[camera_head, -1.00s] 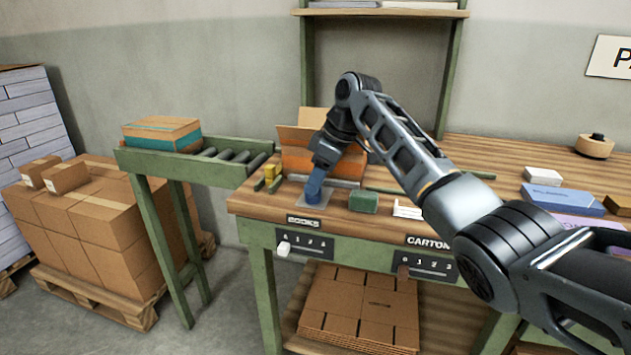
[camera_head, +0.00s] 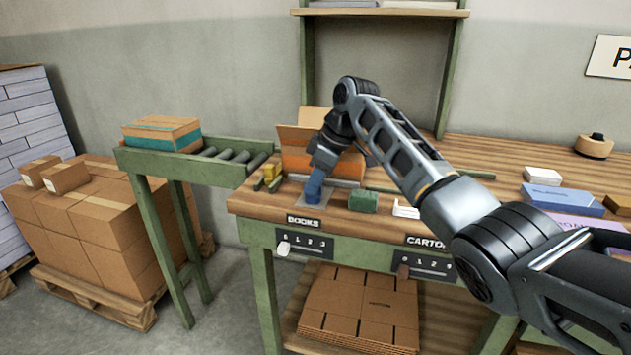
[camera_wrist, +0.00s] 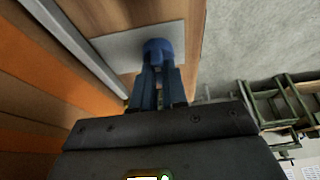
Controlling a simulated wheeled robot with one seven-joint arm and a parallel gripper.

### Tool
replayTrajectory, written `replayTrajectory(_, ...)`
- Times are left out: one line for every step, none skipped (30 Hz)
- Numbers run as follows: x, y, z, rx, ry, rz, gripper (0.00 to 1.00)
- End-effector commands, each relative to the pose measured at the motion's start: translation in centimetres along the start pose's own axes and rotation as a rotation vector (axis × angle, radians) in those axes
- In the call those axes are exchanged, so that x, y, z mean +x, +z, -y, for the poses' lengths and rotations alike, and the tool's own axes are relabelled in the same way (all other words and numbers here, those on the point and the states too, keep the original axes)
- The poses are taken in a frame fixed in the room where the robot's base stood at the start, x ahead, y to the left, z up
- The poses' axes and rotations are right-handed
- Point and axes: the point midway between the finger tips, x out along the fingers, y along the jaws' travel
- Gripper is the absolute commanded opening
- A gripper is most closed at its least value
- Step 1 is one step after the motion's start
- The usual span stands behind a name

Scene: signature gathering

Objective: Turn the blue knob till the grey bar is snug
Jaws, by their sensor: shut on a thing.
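The blue knob (camera_wrist: 158,48) stands on a pale grey plate (camera_wrist: 112,46) at the bench's front left corner. My gripper (camera_wrist: 158,74) is shut on the knob from above, with blue fingers on either side of it. In the head view my gripper (camera_head: 316,184) hides most of the knob. The long grey bar (camera_wrist: 75,42) runs diagonally left of the plate in the wrist view, alongside orange and brown surfaces. I cannot tell whether the bar touches them.
An open carton (camera_head: 294,138) with orange contents stands just behind my gripper. A green block (camera_head: 363,201) sits close on the right. A roller conveyor (camera_head: 215,158) adjoins the bench on the left. Blue and white boxes (camera_head: 562,200) lie farther right.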

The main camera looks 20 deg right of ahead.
Motion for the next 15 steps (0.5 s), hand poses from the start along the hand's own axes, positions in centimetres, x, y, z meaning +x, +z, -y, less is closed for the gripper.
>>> replayTrajectory(-0.02,-0.01,0.01,0.0,0.0,0.0,0.0)
replayTrajectory(-0.04,-0.01,0.02,0.001,0.0,0.0,0.0)
replayTrajectory(-0.05,-0.02,0.03,0.004,0.001,0.0,0.0)
replayTrajectory(-0.07,-0.03,0.04,0.007,0.002,0.0,0.0)
replayTrajectory(-0.09,-0.04,0.05,0.01,0.003,0.0,0.0)
replayTrajectory(-0.13,-0.05,0.06,0.017,0.006,0.001,0.0)
replayTrajectory(-0.16,-0.07,0.07,0.023,0.009,0.001,0.0)
replayTrajectory(-0.2,-0.1,0.08,0.032,0.013,0.001,0.0)
replayTrajectory(-0.26,-0.14,0.11,0.046,0.018,0.0,0.0)
replayTrajectory(-0.29,-0.16,0.12,0.057,0.022,0.0,0.0)
replayTrajectory(-0.31,-0.17,0.13,0.071,0.028,0.0,0.0)
replayTrajectory(-0.34,-0.2,0.17,0.092,0.036,0.0,0.0)
replayTrajectory(-0.38,-0.24,0.2,0.109,0.043,-0.001,0.0)
replayTrajectory(-0.44,-0.27,0.21,0.127,0.052,0.0,0.0)
replayTrajectory(-0.45,-0.28,0.27,0.155,0.061,0.0,0.0)
